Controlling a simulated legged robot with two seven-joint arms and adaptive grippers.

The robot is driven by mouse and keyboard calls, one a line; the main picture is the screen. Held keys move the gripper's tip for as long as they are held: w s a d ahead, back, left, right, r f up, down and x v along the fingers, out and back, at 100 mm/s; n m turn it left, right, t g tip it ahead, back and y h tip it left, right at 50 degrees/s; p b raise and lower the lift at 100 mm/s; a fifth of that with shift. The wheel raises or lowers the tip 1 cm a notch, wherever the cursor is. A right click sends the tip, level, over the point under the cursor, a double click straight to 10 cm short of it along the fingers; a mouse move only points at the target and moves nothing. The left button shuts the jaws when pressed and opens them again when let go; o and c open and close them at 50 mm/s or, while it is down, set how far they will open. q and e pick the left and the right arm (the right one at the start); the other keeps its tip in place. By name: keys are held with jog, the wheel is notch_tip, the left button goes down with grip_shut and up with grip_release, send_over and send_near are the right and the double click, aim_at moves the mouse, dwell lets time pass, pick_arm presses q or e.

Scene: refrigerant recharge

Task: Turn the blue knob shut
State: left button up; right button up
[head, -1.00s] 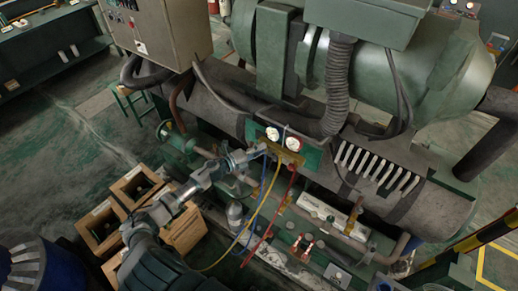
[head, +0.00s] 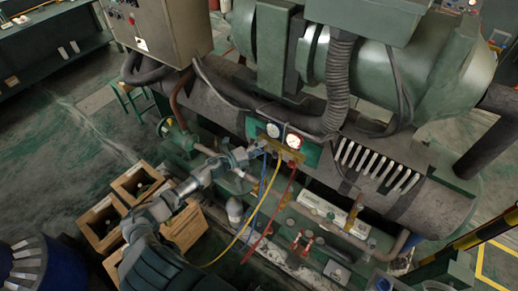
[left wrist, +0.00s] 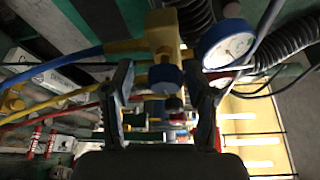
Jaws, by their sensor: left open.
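The blue knob (left wrist: 165,76) sits on the side of a brass manifold block (left wrist: 164,35) in the left wrist view. My left gripper (left wrist: 162,88) is open, with one finger on each side of the knob. I cannot tell whether either finger touches it. In the head view my left gripper (head: 258,150) is at the left end of the gauge manifold (head: 284,153), where the knob is too small to make out. My right gripper is not in view.
Two round gauges (head: 282,134) sit above the manifold on a green panel. Blue, yellow (head: 262,208) and red (head: 281,205) hoses hang from it close to my gripper. Wooden crates (head: 132,182) stand left of my arm. A large pipe (head: 225,98) runs behind.

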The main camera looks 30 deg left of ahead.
pick_arm(q)
jog(key=f+v, duration=0.1)
jog(key=v, duration=1.1)
jog(key=shift+r, duration=0.45)
